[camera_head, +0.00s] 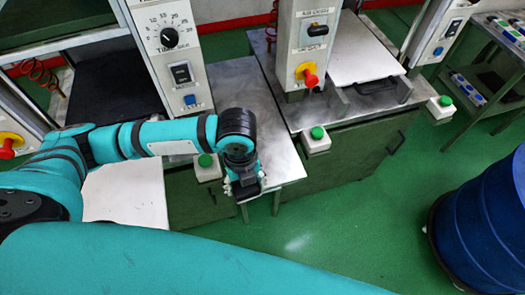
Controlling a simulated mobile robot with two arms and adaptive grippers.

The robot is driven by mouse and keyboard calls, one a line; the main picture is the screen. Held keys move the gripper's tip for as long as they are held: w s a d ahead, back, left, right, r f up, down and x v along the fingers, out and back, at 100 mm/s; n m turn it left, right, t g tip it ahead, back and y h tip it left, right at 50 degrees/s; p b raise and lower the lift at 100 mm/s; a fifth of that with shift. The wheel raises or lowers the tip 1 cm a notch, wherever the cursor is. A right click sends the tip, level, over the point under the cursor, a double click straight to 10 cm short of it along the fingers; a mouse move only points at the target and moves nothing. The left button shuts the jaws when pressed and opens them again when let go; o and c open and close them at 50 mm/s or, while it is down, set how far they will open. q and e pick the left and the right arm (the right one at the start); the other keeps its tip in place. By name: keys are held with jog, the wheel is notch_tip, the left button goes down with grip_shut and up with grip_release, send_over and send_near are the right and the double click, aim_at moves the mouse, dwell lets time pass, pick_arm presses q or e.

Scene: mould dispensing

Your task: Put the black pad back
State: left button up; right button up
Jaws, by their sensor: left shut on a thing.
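My left arm comes in from the left, and its gripper (246,194) points down at the front edge of the grey metal table (262,125). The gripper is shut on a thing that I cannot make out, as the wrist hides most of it. A flat black pad-like surface (115,92) lies on the left machine, behind my left arm. I cannot tell whether it is the task's black pad. My right gripper is not in view.
A white plate with a black handle (377,86) lies on the right machine. Green buttons on white boxes (317,141) stick out in front. A blue drum (487,225) stands at the right. A grey shelf (490,85) stands behind it. The green floor between is clear.

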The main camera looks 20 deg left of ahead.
pick_arm(q)
jog(key=m, duration=0.1)
jog(key=f+m, duration=0.1)
jog(key=m, duration=0.1)
jog(key=s+f+m, duration=0.1)
jog(key=shift+s+d+f+m, duration=0.1)
jog(key=shift+d+m, duration=0.3)
jog(key=shift+m, duration=0.3)
jog(key=p, duration=0.3)
send_over(261, 156)
jog(key=shift+s+f, duration=0.1)
jog(key=shift+f, duration=0.7)
notch_tip(261, 156, down, 2)
jog(key=shift+f+p, duration=0.25)
jog(key=shift+p, duration=0.05)
jog(key=shift+f, duration=0.55)
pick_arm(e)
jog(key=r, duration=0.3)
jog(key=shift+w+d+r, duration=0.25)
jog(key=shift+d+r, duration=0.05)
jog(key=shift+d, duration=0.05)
pick_arm(q)
jog(key=shift+f, duration=0.1)
jog(key=o, duration=0.6)
jog(key=shift+f, duration=0.1)
jog(key=shift+c, duration=0.2)
jog(key=o, duration=0.5)
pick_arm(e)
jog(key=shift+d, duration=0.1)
